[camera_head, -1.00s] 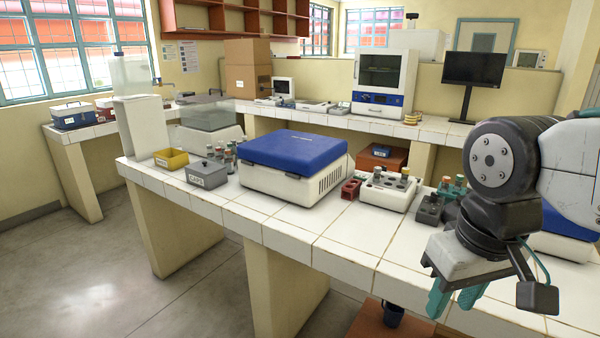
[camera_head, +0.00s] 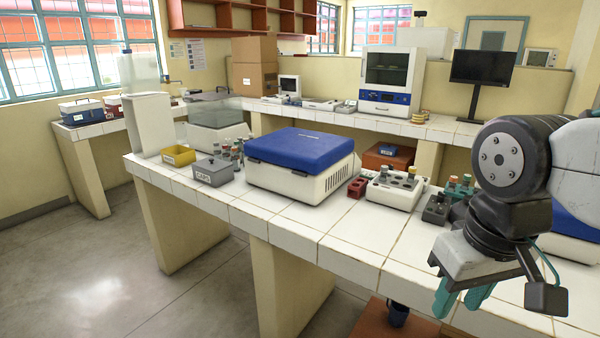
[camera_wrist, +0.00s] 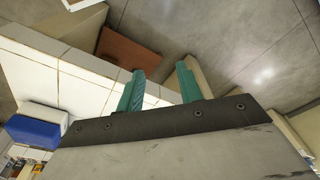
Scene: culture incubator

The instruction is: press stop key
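The culture incubator appears to be the white cabinet (camera_head: 388,75) with a glass door on the back bench. Its blue control panel (camera_head: 385,98) is below the door, facing me. The stop key is too small to make out at this distance. My gripper (camera_head: 460,298) hangs at the right, above the front bench's near edge, far from the cabinet. In the wrist view my gripper (camera_wrist: 160,70) shows two teal fingers apart with nothing between them. The cabinet's panel cannot be made out in the wrist view.
The front bench (camera_head: 345,235) stands between me and the cabinet. It carries a blue-lidded machine (camera_head: 300,150), a white tube rack (camera_head: 392,190) and a grey box (camera_head: 212,172). A monitor (camera_head: 487,68) stands right of the cabinet. Open floor (camera_head: 100,270) lies at the left.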

